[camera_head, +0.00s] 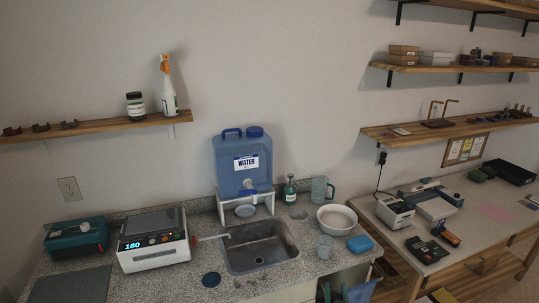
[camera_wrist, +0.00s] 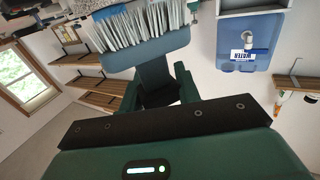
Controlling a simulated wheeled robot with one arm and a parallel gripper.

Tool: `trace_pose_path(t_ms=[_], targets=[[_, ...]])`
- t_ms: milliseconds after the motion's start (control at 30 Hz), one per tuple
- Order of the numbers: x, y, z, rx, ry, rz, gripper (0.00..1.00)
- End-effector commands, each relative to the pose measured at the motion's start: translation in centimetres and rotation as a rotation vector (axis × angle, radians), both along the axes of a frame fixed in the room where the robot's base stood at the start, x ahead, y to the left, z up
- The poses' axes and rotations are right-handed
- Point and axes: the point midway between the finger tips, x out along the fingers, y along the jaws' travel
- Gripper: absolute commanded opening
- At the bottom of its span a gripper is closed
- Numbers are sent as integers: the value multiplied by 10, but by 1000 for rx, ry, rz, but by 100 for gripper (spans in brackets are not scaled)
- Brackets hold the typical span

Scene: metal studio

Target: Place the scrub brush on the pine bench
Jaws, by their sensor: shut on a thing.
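In the wrist view, which looks upside down, my green and black gripper (camera_wrist: 158,88) is shut on the scrub brush (camera_wrist: 150,50). The brush cannot be made out clearly in the head view.
The bench holds a white device (camera_head: 395,212), a paper trimmer (camera_head: 433,203), a black tray (camera_head: 510,172) and small tools. Left of it is a speckled counter with a sink (camera_head: 262,248), a white bowl (camera_head: 337,218) and a water jug (camera_head: 243,160). Wall shelves (camera_head: 450,130) overhang the bench.

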Motion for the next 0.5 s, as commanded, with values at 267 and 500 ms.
trace_pose_path(t_ms=[267, 500], targets=[[7, 23, -21, -7, -1, 134, 9], [4, 23, -32, -8, -1, 129, 9]])
